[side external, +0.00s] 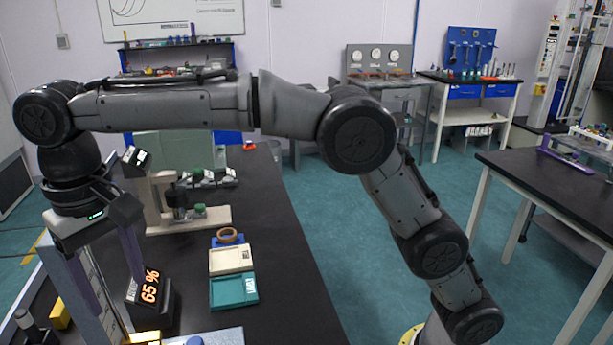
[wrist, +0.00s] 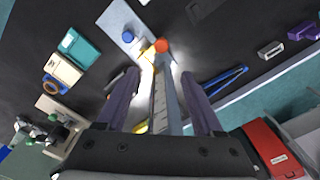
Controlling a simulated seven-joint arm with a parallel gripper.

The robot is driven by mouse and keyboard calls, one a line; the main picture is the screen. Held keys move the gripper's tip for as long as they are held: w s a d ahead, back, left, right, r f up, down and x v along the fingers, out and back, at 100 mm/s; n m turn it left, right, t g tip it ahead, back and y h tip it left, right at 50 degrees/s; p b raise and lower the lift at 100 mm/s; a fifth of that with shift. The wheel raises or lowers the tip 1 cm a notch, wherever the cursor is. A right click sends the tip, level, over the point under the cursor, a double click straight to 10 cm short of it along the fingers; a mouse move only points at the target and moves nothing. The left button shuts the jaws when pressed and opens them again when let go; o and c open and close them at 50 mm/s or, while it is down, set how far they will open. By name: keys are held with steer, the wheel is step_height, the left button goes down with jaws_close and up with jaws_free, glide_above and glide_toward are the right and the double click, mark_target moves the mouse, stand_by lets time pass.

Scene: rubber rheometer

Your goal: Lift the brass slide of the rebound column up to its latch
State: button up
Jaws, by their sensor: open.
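The rebound column (wrist: 162,100) is a tall pale grey post with a scale. In the side view the column (side external: 78,285) stands at the lower left. The brass slide appears as a bright yellow patch low by the column's foot (side external: 143,338), and it shows partly near the foot in the wrist view (wrist: 147,56). My gripper (wrist: 160,73) points down with its purple fingers apart on either side of the column. In the side view my gripper (side external: 115,293) is above the brass patch. I cannot make out the latch or any finger contact.
A display reading 65 % (side external: 150,290) stands close beside the column. The base plate (wrist: 118,20) carries a blue knob (wrist: 128,37) and an orange round part (wrist: 161,45). Teal (side external: 233,290) and cream trays (side external: 231,259) lie to the right.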

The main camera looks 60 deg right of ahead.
steer(key=s+d+r+m+t, duration=0.25)
steer(key=d+r, duration=0.75)
steer(key=d, duration=0.5)
steer(key=s+d+f+t, duration=0.1)
steer(key=s+d+f, duration=0.2)
steer(key=s+d, duration=0.9)
steer(key=shift+s+d+m+t, duration=0.35)
steer(key=shift+s, duration=0.95)
